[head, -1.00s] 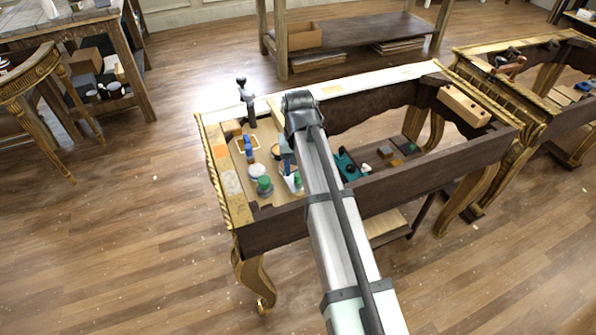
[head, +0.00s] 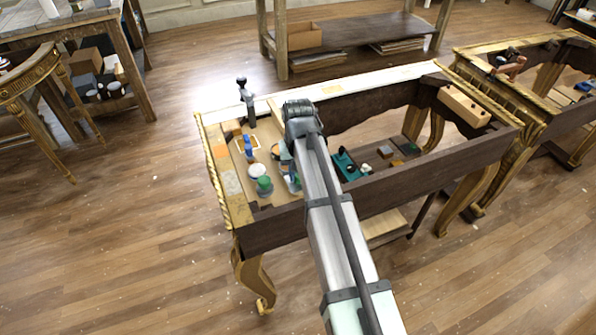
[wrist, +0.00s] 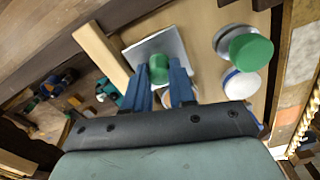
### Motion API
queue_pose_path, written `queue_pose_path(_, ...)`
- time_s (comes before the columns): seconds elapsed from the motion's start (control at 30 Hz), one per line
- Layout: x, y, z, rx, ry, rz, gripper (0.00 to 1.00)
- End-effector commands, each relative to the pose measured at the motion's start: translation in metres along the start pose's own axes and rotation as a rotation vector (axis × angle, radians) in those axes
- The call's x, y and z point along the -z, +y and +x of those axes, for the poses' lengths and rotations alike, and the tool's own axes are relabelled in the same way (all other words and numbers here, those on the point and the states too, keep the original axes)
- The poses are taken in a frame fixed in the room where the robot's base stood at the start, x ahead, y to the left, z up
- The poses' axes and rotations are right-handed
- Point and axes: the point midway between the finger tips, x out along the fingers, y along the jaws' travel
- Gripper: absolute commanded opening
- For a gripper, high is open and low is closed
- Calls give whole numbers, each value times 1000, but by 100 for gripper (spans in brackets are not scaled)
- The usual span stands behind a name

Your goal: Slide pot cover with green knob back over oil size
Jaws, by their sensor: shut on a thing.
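A square grey-white cover with a green knob (wrist: 158,68) lies on the tan board, under my gripper. My gripper (wrist: 160,70) has its two blue fingers on either side of this knob and is shut on it. In the head view my gripper (head: 291,181) is low over the board, and my arm hides part of the cover. A second green knob (wrist: 250,52) sits on a round white lid to the right in the wrist view; it also shows in the head view (head: 264,183). I cannot tell which pot holds the oil size.
The gilt console's dark front rail (head: 275,226) runs just in front of the board. A blue-handled thing (head: 248,147) stands behind the pots, and a dark clamp-like post (head: 246,100) rises at the back. A teal thing (head: 346,166) lies right of my arm.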

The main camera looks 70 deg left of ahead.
Motion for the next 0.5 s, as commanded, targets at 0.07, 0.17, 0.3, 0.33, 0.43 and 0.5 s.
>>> queue_pose_path(0.07, 0, 0, 0, 0, 0, 0, 7)
queue_pose_path(0.17, 0, 0, 0, 0, 0, 0, 0)
queue_pose_path(0.3, 0, 0, 0, 0, 0, 0, 0)
queue_pose_path(0.33, 0, 0, 0, 0, 0, 0, 0)
queue_pose_path(0.43, 0, 0, 0, 0, 0, 0, 0)
queue_pose_path(0.5, 0, 0, 0, 0, 0, 0, 0)
